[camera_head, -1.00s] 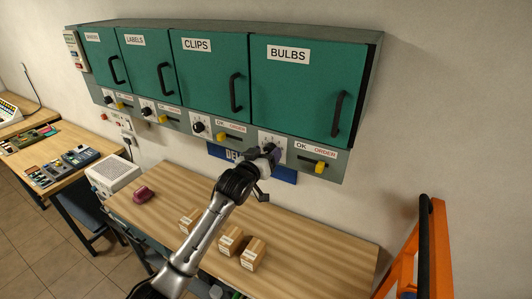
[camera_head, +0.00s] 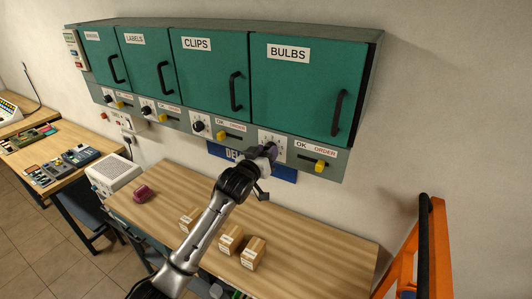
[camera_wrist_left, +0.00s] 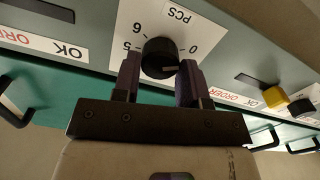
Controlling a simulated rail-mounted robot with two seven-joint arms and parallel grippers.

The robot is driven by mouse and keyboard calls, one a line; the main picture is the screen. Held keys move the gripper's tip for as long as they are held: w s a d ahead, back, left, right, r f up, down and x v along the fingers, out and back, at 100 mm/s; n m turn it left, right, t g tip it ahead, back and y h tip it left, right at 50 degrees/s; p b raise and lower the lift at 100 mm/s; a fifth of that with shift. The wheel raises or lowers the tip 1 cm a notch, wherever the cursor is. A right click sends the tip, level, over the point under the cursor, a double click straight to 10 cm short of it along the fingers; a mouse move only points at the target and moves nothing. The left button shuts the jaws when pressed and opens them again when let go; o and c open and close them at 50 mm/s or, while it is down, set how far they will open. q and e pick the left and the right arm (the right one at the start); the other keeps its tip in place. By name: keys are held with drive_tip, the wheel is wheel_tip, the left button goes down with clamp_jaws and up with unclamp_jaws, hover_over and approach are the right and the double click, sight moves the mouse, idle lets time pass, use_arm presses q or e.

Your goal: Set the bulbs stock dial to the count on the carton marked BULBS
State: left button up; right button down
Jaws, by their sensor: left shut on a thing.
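The bulbs stock dial plate (camera_head: 271,139) is under the green BULBS cabinet door (camera_head: 308,95). My left gripper (camera_head: 270,152) reaches up to it and covers most of its knob. In the left wrist view, the black knob (camera_wrist_left: 160,57) sits between my left gripper's two fingers (camera_wrist_left: 160,82), which are shut on it. A pale pointer mark on the knob points right in that view. PCS, 6, 5 and 0 show on the plate; other numbers are hidden. Three small cartons, left (camera_head: 189,219), middle (camera_head: 231,240) and right (camera_head: 253,254), stand on the table; their labels are too small to read.
A yellow slider (camera_head: 320,166) is right of the dial. Similar dials and sliders run leftward under the CLIPS (camera_head: 207,80) and LABELS (camera_head: 147,65) doors. The wooden table (camera_head: 310,232) holds a dark red object (camera_head: 143,194). An orange frame (camera_head: 440,245) stands at the right.

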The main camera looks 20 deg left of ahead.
use_arm(q)
drive_tip(key=shift+m+p, duration=1.15)
drive_tip(key=shift+m, duration=2.55)
drive_tip(key=o, duration=0.9)
